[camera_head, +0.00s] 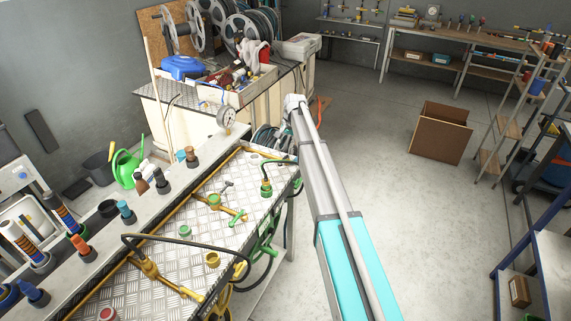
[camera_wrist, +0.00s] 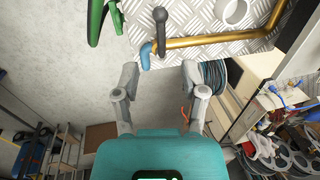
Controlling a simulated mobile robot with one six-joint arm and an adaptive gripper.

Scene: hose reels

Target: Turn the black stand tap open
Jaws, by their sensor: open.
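A dark lever with a ball end (camera_wrist: 160,22) stands over the tread-plate bench at the top of the wrist view. It looks like the black stand tap's handle, but I cannot be sure. A short blue curved piece (camera_wrist: 146,56) hangs beside it at the plate's edge, and a brass pipe (camera_wrist: 220,42) runs off to the right. My gripper (camera_wrist: 160,73) is open and empty, its fingers apart on either side below the lever and not touching it. In the head view I cannot make out a black tap; my arm hides part of the bench's far end.
The tread-plate bench (camera_head: 203,213) carries a green tap (camera_head: 266,189), brass fittings (camera_head: 150,268) and black hoses. A pressure gauge (camera_head: 227,117) stands at its back edge. A bench with hose reels (camera_head: 245,32) lies beyond. Floor to the right is clear up to a cardboard box (camera_head: 440,132).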

